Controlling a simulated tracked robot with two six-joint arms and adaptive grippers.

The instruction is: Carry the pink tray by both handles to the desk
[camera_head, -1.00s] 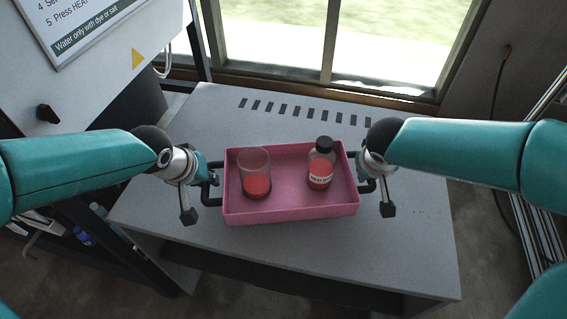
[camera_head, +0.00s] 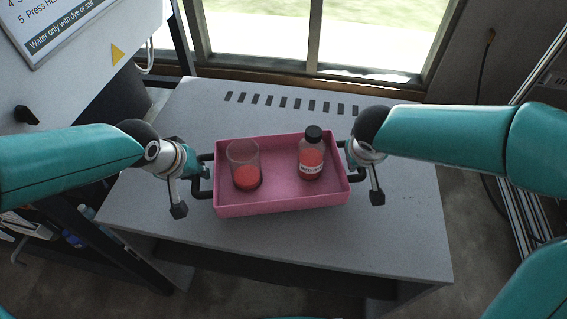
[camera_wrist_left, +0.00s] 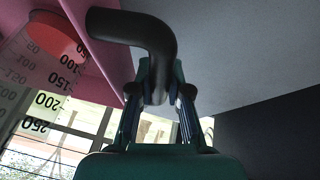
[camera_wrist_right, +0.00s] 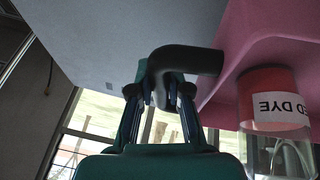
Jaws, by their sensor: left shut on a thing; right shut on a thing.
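The pink tray (camera_head: 281,202) is over the grey desk (camera_head: 400,230) in the head view; whether it touches the top I cannot tell. It holds a clear beaker (camera_head: 243,165) with red liquid at left and a black-capped bottle (camera_head: 312,155) of red dye at right, both upright. My left gripper (camera_head: 192,182) is shut on the tray's left black handle, which shows in the left wrist view (camera_wrist_left: 140,28). My right gripper (camera_head: 362,170) is shut on the right handle, seen in the right wrist view (camera_wrist_right: 185,60).
A row of dark slots (camera_head: 290,103) runs along the desk's far side, before a window (camera_head: 320,40). A white panel with a sign (camera_head: 55,25) stands at the left. A dark rack (camera_head: 100,235) stands at lower left. Bare desk top lies around the tray.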

